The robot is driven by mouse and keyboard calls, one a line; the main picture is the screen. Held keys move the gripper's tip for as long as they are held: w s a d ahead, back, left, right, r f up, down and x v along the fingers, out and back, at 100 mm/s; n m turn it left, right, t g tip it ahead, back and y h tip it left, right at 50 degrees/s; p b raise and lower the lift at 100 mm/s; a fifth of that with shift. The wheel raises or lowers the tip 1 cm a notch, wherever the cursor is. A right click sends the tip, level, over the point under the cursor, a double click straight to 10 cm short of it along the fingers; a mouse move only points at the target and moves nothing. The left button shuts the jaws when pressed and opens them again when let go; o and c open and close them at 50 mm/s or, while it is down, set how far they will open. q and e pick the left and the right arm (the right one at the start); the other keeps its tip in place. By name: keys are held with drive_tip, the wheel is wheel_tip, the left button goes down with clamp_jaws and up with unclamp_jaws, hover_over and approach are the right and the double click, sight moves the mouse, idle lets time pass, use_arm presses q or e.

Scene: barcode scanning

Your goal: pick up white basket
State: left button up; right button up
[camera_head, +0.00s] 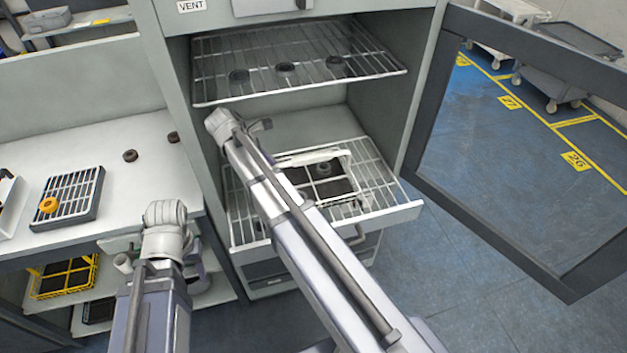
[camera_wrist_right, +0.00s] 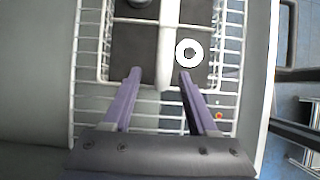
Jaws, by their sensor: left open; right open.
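The white basket (camera_head: 318,157) is a wire basket with a raised bar handle and a dark bottom. It stands on the lower wire shelf inside the open cabinet. In the right wrist view, its white handle (camera_wrist_right: 166,45) runs down the middle. My right gripper (camera_wrist_right: 160,76) is open, with one finger on each side of the handle's near end. Whether the fingers touch it, I cannot tell. In the head view my right arm covers this gripper and the basket's left part. My left gripper (camera_head: 201,268) is low by the bench front, partly hidden by its own arm.
The upper wire shelf (camera_head: 290,72) with several dark rings hangs above. The cabinet door (camera_head: 450,200) stands open at right. On the left bench are a black-and-white tray (camera_head: 72,196) with an orange ring and two dark rings. A yellow basket (camera_head: 62,279) sits below.

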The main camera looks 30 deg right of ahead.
sight(308, 157)
drive_tip(key=shift+s+d+r, duration=0.1)
drive_tip(key=shift+s+d, duration=0.05)
drive_tip(key=d, duration=0.2)
drive_tip(key=s+d, duration=0.1)
drive_tip(key=d, duration=0.2)
drive_tip(key=s+d, duration=0.1)
drive_tip(key=d, duration=0.1)
drive_tip(key=shift+d, duration=0.35)
drive_tip(key=shift+d, duration=0.1)
drive_tip(key=shift+d, duration=0.35)
drive_tip(key=shift+s+d, duration=0.2)
drive_tip(key=shift+d, duration=0.4)
drive_tip(key=shift+s+d, duration=0.15)
drive_tip(key=shift+d, duration=0.4)
drive_tip(key=b+x, duration=0.2)
drive_tip(key=x, duration=0.1)
drive_tip(key=shift+d+b, duration=0.1)
drive_tip(key=shift+b, duration=0.3)
clamp_jaws()
